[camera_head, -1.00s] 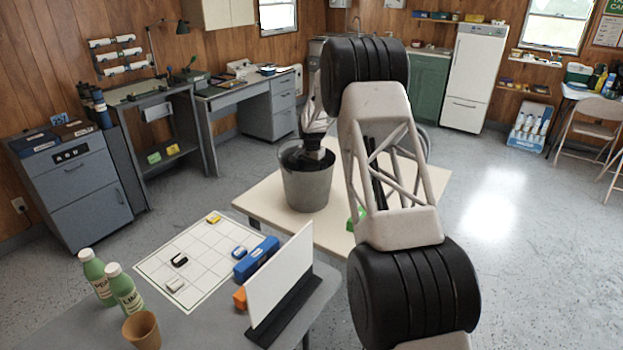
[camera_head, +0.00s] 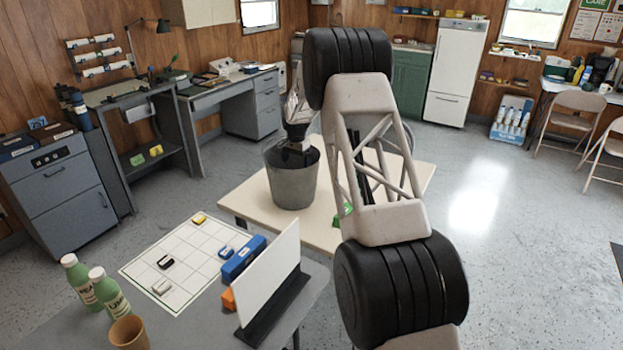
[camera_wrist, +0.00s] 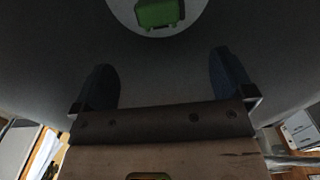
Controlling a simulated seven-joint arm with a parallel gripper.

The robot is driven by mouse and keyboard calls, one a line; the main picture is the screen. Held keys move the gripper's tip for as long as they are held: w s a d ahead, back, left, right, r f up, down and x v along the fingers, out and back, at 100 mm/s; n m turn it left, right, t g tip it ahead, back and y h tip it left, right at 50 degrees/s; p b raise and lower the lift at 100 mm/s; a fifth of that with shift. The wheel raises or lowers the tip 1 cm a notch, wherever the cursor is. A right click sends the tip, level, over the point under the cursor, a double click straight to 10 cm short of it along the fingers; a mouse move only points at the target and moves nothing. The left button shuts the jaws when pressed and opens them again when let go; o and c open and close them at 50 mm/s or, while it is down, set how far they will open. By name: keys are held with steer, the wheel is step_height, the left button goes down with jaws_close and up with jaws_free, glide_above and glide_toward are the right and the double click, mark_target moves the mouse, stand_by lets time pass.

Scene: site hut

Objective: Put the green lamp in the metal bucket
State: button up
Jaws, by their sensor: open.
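The metal bucket (camera_head: 292,187) stands upright on the cream table in the head view. My gripper (camera_wrist: 163,62) reaches down into the bucket's mouth, so its fingers are hidden in the head view. In the wrist view its two dark fingers are spread apart with nothing between them. Beyond the fingertips, a green boxy thing, seemingly the green lamp (camera_wrist: 158,13), lies on the pale round bucket floor, apart from the fingers and cut by the top edge. In the head view another green bit (camera_head: 344,209) shows on the table, mostly hidden behind my arm.
The cream table (camera_head: 245,202) has bare room left of the bucket. A nearer grey table holds a white gridded sheet (camera_head: 190,252), an upright white board (camera_head: 268,275), a blue block (camera_head: 243,258), green bottles (camera_head: 110,292) and a brown cup (camera_head: 129,333).

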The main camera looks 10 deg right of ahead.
steer(key=s+a+r+n+t, duration=0.1)
steer(key=s+r+n, duration=0.1)
steer(key=s+r, duration=1.3)
steer(key=s+a+r+n, duration=0.1)
steer(key=s+r+n, duration=0.1)
steer(key=s+r, duration=1.3)
steer(key=s+a+f+n, duration=0.1)
steer(key=s+f+n, duration=0.1)
steer(key=s, duration=2)
steer(key=s+f+n+t, duration=0.1)
steer(key=s+f, duration=0.4)
steer(key=s, duration=1.7)
steer(key=shift+s+a+n+t, duration=0.3)
steer(key=shift+a+n, duration=0.1)
steer(key=shift+n, duration=0.5)
